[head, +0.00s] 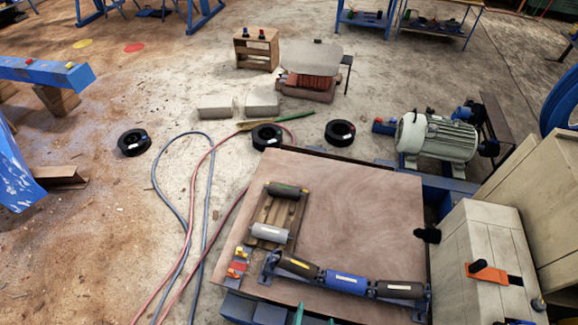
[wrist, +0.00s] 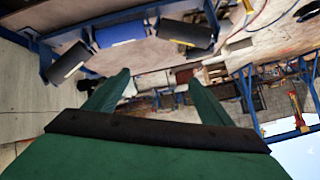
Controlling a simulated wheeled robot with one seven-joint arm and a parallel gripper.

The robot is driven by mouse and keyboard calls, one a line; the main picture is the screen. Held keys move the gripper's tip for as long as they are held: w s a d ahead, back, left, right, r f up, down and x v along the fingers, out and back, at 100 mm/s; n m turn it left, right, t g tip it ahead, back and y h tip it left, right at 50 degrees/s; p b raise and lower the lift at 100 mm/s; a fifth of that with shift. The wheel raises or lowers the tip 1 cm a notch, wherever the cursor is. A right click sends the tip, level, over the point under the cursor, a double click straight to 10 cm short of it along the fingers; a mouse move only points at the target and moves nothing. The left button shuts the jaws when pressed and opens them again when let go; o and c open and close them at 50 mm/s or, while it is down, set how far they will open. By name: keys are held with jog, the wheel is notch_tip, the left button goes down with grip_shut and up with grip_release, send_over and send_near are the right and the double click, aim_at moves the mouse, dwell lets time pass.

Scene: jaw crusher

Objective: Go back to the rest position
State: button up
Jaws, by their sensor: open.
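My gripper (wrist: 158,92) shows in the wrist view as two green fingers standing well apart with nothing between them. In the head view only small green tips (head: 300,314) show at the bottom edge, below the front edge of the brown work table (head: 370,195). A roller frame with a blue roller (head: 345,281) between two dark rollers lies along the table's front. The same blue roller (wrist: 121,33) appears at the top of the wrist view, apart from the fingers. The rest of my arm is hidden in the head view.
A wooden pallet with a grey roller (head: 269,232) and a dark roller (head: 287,189) sits on the table's left. A beige cabinet (head: 485,265) and a motor (head: 437,138) stand to the right. Red and blue hoses (head: 186,190) lie on the floor at left.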

jog(key=s+a+r+n+t+y, duration=0.1)
jog(key=s+a+r+n+t, duration=0.1)
jog(key=r, duration=0.8)
jog(key=s+a+r+n+t+y, duration=0.1)
jog(key=s+a+r+n, duration=0.3)
jog(key=r, duration=0.7)
jog(key=shift+s+a+n+t, duration=0.4)
jog(key=shift+s+a+t, duration=0.3)
jog(key=shift+a+t, duration=0.25)
